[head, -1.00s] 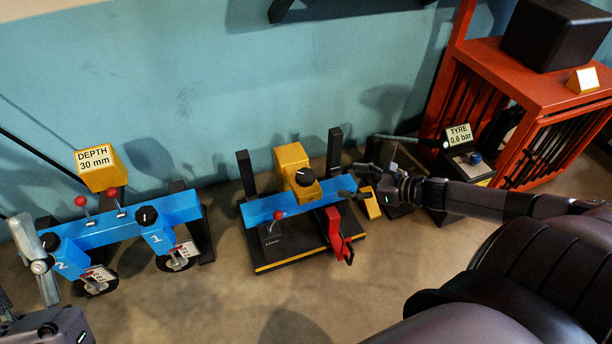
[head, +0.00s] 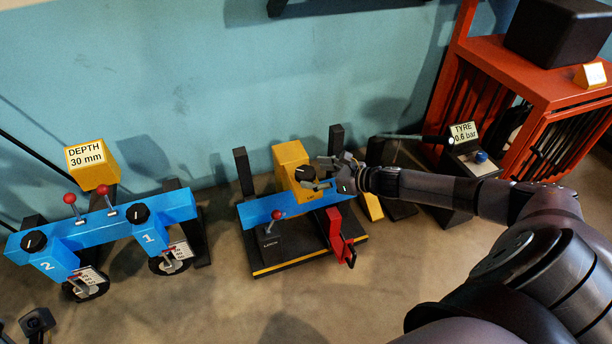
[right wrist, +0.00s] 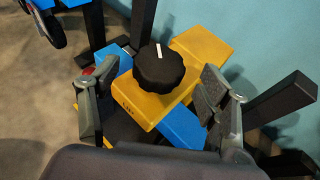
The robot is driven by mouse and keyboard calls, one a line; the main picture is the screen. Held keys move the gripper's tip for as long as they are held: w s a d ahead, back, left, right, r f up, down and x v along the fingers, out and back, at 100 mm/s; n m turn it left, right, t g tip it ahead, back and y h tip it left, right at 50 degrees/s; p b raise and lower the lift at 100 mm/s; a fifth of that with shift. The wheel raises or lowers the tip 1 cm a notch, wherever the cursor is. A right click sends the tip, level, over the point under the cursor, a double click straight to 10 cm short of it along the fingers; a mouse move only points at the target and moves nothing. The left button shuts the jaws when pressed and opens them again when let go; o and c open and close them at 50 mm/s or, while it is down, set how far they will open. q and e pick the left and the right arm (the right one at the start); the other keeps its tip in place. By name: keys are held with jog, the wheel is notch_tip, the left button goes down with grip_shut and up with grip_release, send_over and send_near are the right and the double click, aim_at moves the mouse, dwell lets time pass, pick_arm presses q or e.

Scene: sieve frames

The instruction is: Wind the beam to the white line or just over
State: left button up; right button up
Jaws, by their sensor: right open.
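The blue beam (head: 258,213) of the middle implement lies across its black frame. A yellow block (head: 289,155) stands on it with a black knob (head: 304,174). In the right wrist view the knob (right wrist: 159,68) has a white pointer mark and sits on the yellow block (right wrist: 203,47), with the blue beam (right wrist: 183,128) below. My right gripper (head: 320,172) is open at the knob; its jaws (right wrist: 155,82) stand either side of the knob, apart from it. I cannot make out a white line for the beam. A dark part of my left gripper (head: 38,321) shows at bottom left; its jaws are unclear.
A red lever (head: 276,215) and red bracket (head: 340,238) are on the middle implement. Left stands another blue beam (head: 110,221) with knobs, levers and a sign (head: 86,156) reading DEPTH 30 mm. A TYRE 0.6 bar box (head: 463,132) and red rack (head: 530,85) stand right.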

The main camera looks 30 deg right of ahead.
aim_at(309, 173)
jog(key=shift+b+x, duration=0.45)
jog(key=shift+x, duration=1.55)
jog(key=shift+c, duration=0.2)
jog(key=c, duration=1.1)
